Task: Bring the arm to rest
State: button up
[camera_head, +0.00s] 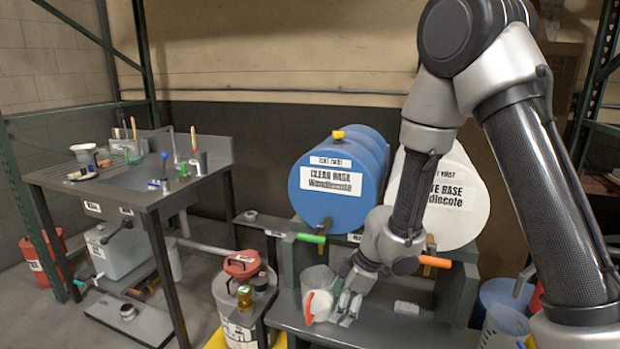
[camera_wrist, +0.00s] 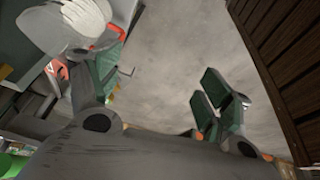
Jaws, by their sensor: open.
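My gripper (camera_head: 348,309) is low over the dark grey stand in front of the drums, with my arm reaching down from the upper right. In the wrist view my gripper (camera_wrist: 158,88) has its fingers wide apart, with only grey surface between them. A grey pitcher (camera_head: 319,279) with a red part stands just left of my gripper in the head view. What seems to be the same pitcher (camera_wrist: 48,42), with white contents, shows past the left finger in the wrist view. I cannot tell whether that finger touches it.
A blue drum (camera_head: 327,181) and a white drum (camera_head: 462,205) lie on the stand (camera_head: 385,331); my arm partly hides the white one. A green tap (camera_head: 311,239) and an orange tap (camera_head: 435,262) jut forward. A sink table (camera_head: 100,184) stands left. Buckets stand lower right.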

jog(key=w+d+r+m+t+h, duration=0.25)
jog(key=w+d+r, duration=0.35)
jog(key=d+r, duration=0.4)
jog(key=s+d+r+m+t+h, duration=0.1)
jog(key=s+d+r+m+h, duration=0.2)
jog(key=d+r, duration=0.45)
jog(key=s+d+r+m+t, duration=0.1)
jog(key=s+d+r+m, duration=0.1)
jog(key=d+r+m, duration=0.45)
jog(key=s+d+r+m, duration=0.2)
jog(key=s+r, duration=0.1)
jog(key=s, duration=0.7)
jog(key=s+d+r+m+g+y, duration=0.1)
jog(key=s+d+r+m, duration=0.1)
jog(key=s, duration=0.8)
jog(key=shift+d+r+m, duration=0.25)
jog(key=shift+r+m, duration=0.05)
jog(key=shift+r, duration=0.1)
